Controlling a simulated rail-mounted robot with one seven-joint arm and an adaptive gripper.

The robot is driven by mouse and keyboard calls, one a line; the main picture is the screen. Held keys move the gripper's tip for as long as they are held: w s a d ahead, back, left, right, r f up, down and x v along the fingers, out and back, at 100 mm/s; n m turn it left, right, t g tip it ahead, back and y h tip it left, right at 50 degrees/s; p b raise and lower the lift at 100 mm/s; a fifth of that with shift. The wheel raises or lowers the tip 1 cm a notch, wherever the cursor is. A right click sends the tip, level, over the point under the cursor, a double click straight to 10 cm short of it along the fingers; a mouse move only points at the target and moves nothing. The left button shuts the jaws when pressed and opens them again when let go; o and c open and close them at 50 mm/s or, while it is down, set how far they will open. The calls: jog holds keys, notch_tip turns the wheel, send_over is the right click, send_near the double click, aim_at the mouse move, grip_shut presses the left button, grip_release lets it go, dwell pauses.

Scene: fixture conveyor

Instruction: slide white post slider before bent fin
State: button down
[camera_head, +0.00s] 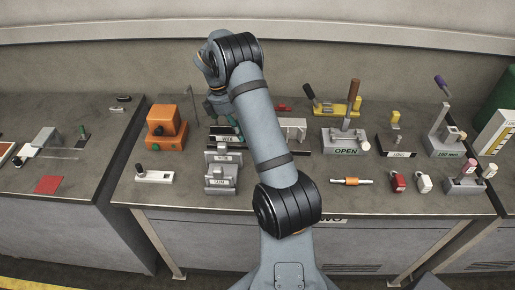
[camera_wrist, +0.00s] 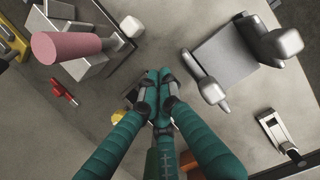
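A low white base with a dark upright post (camera_head: 154,176) lies at the front left of the middle bench; it looks most like the post slider, though I cannot be sure. A thin grey upright piece with an angled top (camera_head: 191,103) stands behind the orange block and may be the bent fin. My gripper (camera_head: 226,118) is over the back left of the middle bench, partly hidden by my arm. In the wrist view its green fingers (camera_wrist: 158,82) have their tips together, with nothing visible between them.
An orange block (camera_head: 163,128) stands left of my gripper. Grey labelled fixtures (camera_head: 221,178) stand in front of it. A grey plate with pale rounded posts (camera_wrist: 222,62) is right of the fingers in the wrist view. A pink-topped post (camera_wrist: 66,46) is at left.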

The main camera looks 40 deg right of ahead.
jog(key=p+x, duration=0.1)
jog(key=x, duration=0.6)
jog(key=shift+s, duration=0.1)
jog(key=shift+s+d+f+p, duration=0.15)
jog(key=shift+s+d+p, duration=0.8)
jog(key=shift+d+p, duration=0.2)
jog(key=shift+s+d+f, duration=0.15)
jog(key=shift+s+d, duration=0.15)
